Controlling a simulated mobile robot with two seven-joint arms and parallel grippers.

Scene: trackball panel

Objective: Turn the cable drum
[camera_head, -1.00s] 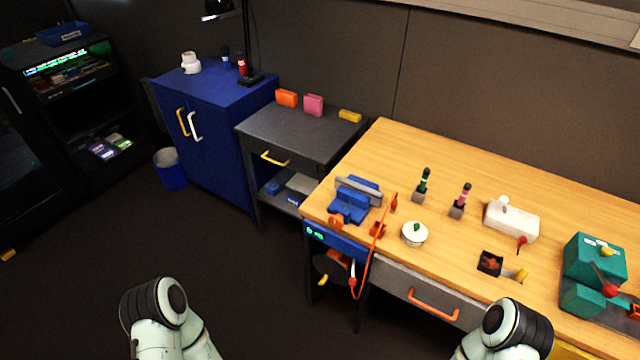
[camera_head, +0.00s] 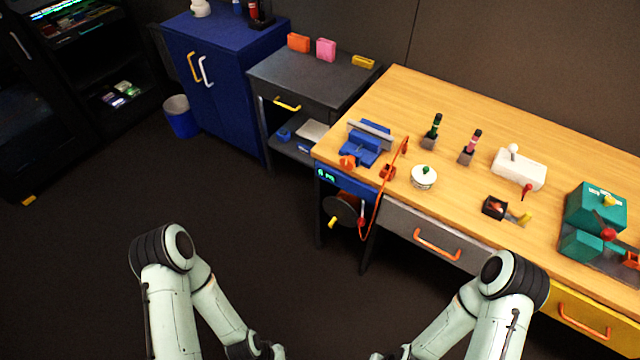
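What looks like the cable drum is a dark round disc (camera_head: 342,208) under the left end of the wooden workbench. A yellow knob (camera_head: 333,222) shows at its lower left. An orange cable (camera_head: 382,188) runs from the bench top down in front of the bench, beside the disc. A red-tipped part sits at the disc's right side. My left gripper (camera_head: 268,352) is at the bottom edge, apart from the drum. My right gripper (camera_head: 388,355) is also at the bottom edge, partly cut off. Neither touches anything visible, and their fingers are too small or cropped to read.
The workbench (camera_head: 470,110) carries a blue vise (camera_head: 368,142), a white round pot (camera_head: 424,177), a white box (camera_head: 518,169) and a green machine (camera_head: 594,210). A grey drawer (camera_head: 420,232) is under it. Dark floor (camera_head: 270,240) is clear in front.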

